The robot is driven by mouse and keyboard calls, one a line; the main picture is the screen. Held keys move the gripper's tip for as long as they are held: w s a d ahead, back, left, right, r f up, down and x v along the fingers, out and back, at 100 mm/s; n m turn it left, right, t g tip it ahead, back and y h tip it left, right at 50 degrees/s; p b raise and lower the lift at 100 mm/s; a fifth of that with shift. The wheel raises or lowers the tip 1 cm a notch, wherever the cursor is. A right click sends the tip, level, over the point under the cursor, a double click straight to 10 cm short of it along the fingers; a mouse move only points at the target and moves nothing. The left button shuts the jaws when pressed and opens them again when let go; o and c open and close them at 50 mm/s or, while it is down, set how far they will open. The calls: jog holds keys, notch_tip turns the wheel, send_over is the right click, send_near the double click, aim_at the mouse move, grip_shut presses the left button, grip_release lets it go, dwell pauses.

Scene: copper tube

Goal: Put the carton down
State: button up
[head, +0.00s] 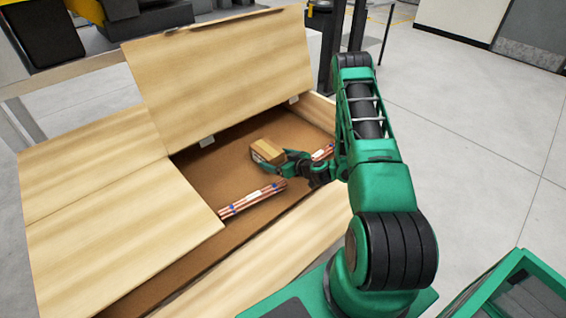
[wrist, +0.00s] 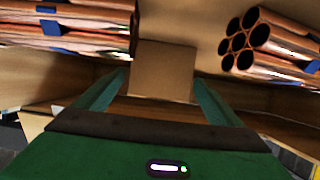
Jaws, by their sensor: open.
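The carton (head: 267,151) is a small brown box inside the large wooden crate (head: 285,262), near its back wall. It also shows in the wrist view (wrist: 162,70), straight ahead of my fingers. My gripper (head: 287,160) is at the carton's right side in the head view. In the wrist view, my gripper (wrist: 160,80) is open, with one finger to each side of the carton's near face. Gaps seem to show beside the fingertips, but I cannot tell whether either touches. The carton's underside is hidden, and it appears to rest on the crate floor.
A bundle of copper tubes (head: 252,198) lies in front of the carton. Another bundle (head: 322,152) lies to the right, partly behind my arm. A raised wooden lid panel (head: 220,70) stands behind, and a flat panel (head: 120,230) covers the crate's left.

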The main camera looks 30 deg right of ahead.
jog(key=v, duration=0.5)
jog(key=shift+s+r, duration=0.1)
jog(key=shift+s, duration=0.15)
jog(key=s+a+r+n+g+y, duration=0.2)
jog(key=s+a+r+g, duration=0.15)
jog(key=r, duration=0.35)
jog(key=s+a+r+n+g+y, duration=0.1)
jog(key=s+a+r+n+g, duration=0.2)
jog(key=r, duration=0.4)
jog(key=s+d+r+m+g+h, duration=0.1)
jog(key=s+r+m, duration=0.3)
jog(key=s, duration=0.7)
jog(key=s+d+r+m+g+h, duration=0.1)
jog(key=s+r+m+g+h, duration=0.1)
jog(key=s+r+m, duration=0.3)
jog(key=s+d+r+m+g+h, duration=0.1)
jog(key=s+r+m+g, duration=0.3)
jog(key=s+r, duration=0.6)
jog(key=s+h, duration=0.1)
jog(key=s, duration=0.5)
jog(key=shift+s+d+r+m, duration=0.25)
jog(key=shift+s+d+m, duration=0.05)
jog(key=shift+s, duration=0.05)
jog(key=shift+w+f+h, duration=0.25)
jog(key=shift+w+h, duration=0.05)
jog(key=shift+w, duration=0.3)
